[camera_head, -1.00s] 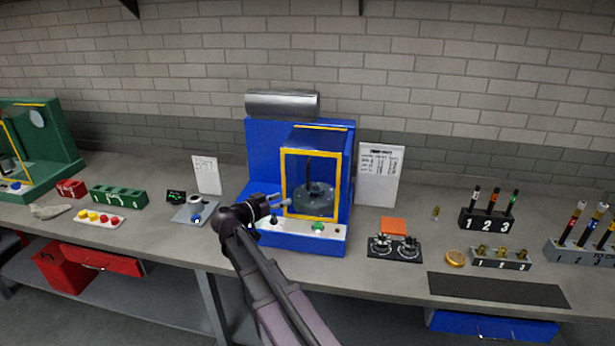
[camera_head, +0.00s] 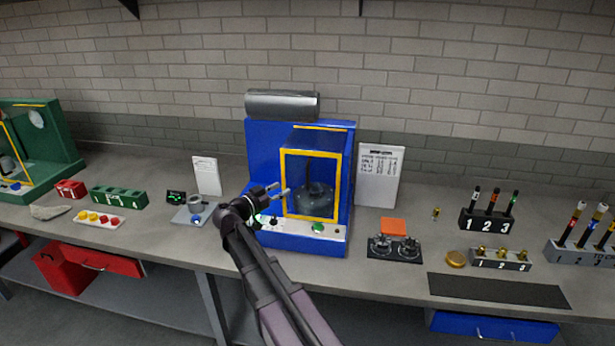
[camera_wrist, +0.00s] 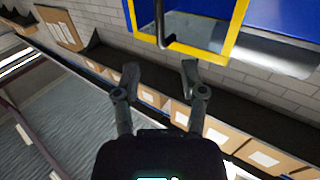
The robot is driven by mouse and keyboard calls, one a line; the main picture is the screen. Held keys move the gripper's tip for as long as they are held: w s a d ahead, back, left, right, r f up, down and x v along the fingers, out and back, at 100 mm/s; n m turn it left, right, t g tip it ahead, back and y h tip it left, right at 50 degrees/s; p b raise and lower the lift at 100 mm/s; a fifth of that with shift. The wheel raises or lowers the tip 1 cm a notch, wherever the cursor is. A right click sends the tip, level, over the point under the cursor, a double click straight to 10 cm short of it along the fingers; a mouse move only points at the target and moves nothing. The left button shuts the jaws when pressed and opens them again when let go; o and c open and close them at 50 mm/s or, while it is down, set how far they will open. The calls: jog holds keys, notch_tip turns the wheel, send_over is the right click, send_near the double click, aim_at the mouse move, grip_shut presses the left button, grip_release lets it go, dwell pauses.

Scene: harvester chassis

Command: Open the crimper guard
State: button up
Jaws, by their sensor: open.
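The crimper (camera_head: 262,150) is a blue machine in the middle of the bench. Its guard (camera_head: 338,185) is a clear panel in a yellow frame, standing upright across the front, with a dark round part visible behind it. My gripper (camera_head: 279,190) is open and empty at the guard's lower left edge. In the wrist view the guard's yellow frame (camera_wrist: 202,54) is at the top, with a dark bar (camera_wrist: 160,22) near its left side. The bar is ahead of the gap between my fingers (camera_wrist: 157,75), apart from them.
A silver cylinder (camera_head: 282,104) tops the machine. A white sheet (camera_head: 380,174) stands at its right, and a small grey device (camera_head: 195,209) sits at its left. The bench has some free room between items.

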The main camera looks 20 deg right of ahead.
aim_at(307, 187)
jog(key=x, duration=1.2)
jog(key=shift+c, duration=0.2)
grip_shut()
